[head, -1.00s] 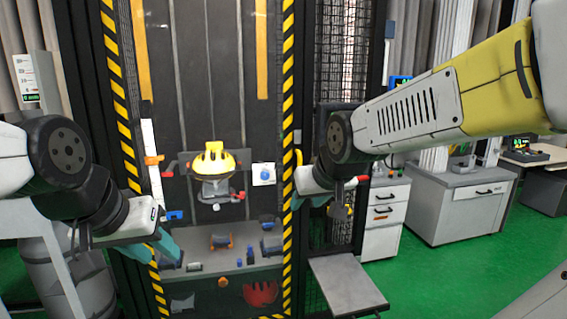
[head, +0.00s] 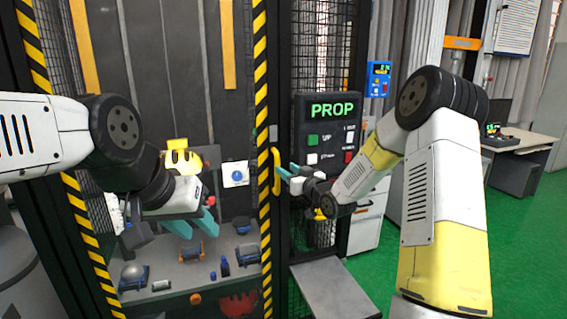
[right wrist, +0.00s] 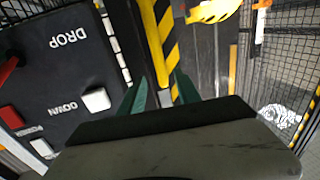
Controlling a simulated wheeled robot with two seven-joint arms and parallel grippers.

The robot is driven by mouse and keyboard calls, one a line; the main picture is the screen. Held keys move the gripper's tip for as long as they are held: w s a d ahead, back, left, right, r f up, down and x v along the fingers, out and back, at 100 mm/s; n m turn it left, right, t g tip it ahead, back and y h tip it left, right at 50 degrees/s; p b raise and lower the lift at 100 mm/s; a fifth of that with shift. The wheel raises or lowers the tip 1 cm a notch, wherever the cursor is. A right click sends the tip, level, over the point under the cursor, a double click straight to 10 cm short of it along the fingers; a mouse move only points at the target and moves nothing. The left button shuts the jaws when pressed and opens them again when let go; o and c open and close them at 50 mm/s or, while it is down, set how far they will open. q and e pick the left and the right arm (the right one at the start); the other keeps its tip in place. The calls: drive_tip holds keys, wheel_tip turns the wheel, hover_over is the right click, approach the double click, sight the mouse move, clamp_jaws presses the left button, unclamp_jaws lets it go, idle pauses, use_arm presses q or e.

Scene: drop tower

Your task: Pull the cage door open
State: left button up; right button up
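The cage door (head: 165,60) is a tall clear panel edged with yellow-black stripes, and it looks shut. Its yellow handle (head: 276,170) stands upright at the right striped edge. My right gripper (head: 284,172) is at the handle, coming from the right. In the right wrist view its teal fingers (right wrist: 160,92) are apart, with the yellow handle (right wrist: 152,45) just ahead between their lines; I cannot tell whether they touch it. My left gripper (head: 198,222) hangs in front of the door's lower part, its teal fingers apart and empty.
A black control panel (head: 328,135) reading PROP stands right of the door, close to my right gripper. A grey shelf (head: 330,290) juts out below it. Green floor at right is open.

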sight(279, 164)
drive_tip(key=x, duration=0.7)
drive_tip(key=shift+a, duration=0.15)
drive_tip(key=shift+c, duration=0.4)
clamp_jaws()
drive_tip(key=shift+f, duration=0.1)
idle(0.8)
